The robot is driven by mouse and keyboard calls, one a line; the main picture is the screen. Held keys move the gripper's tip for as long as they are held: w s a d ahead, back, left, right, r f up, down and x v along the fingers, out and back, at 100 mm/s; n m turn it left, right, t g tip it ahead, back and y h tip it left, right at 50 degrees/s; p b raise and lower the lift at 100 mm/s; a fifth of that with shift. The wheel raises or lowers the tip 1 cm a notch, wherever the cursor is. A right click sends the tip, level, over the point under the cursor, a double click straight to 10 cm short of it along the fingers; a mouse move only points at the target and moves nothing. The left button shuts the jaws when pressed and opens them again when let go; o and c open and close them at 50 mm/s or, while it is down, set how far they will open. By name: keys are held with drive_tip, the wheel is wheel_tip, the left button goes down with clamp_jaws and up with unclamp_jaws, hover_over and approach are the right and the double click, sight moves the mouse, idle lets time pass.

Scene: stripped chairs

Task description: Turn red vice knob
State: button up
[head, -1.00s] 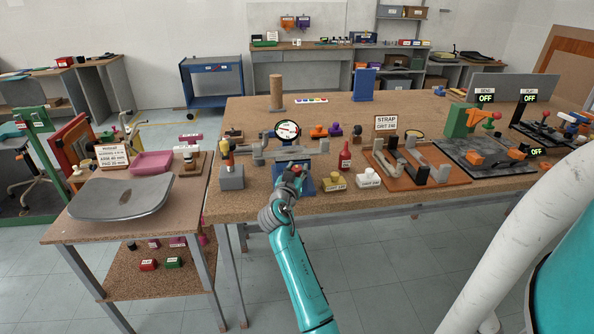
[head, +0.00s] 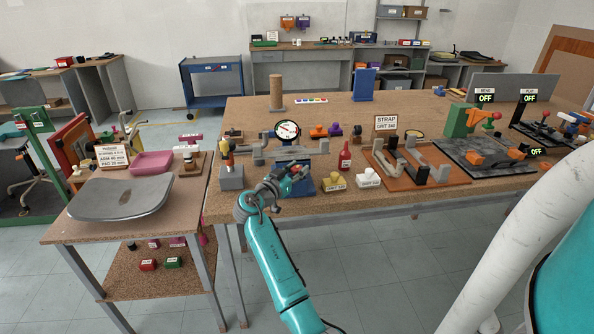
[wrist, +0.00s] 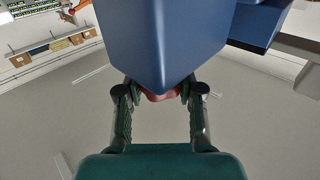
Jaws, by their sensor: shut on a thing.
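The blue vice (head: 305,184) stands at the front edge of the workbench, below the round dial gauge (head: 287,130). My gripper (head: 296,173) is at the front of the vice. In the wrist view the blue vice body (wrist: 165,40) fills the upper middle, and the red knob (wrist: 160,95) shows just under its lower corner. My gripper (wrist: 160,92) has its two fingers closed in on the knob from both sides. Most of the knob is hidden by the vice body and the fingers.
A red bottle (head: 345,157) stands right of the vice, with a yellow block (head: 334,183) and a white block (head: 368,178) near the front edge. A yellow-handled tool (head: 227,155) stands left. The floor in front of the bench is clear.

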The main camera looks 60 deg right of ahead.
drive_tip(key=o, duration=1.2)
drive_tip(key=shift+c, duration=0.2)
drive_tip(key=a, duration=1.2)
drive_tip(key=shift+w, duration=0.35)
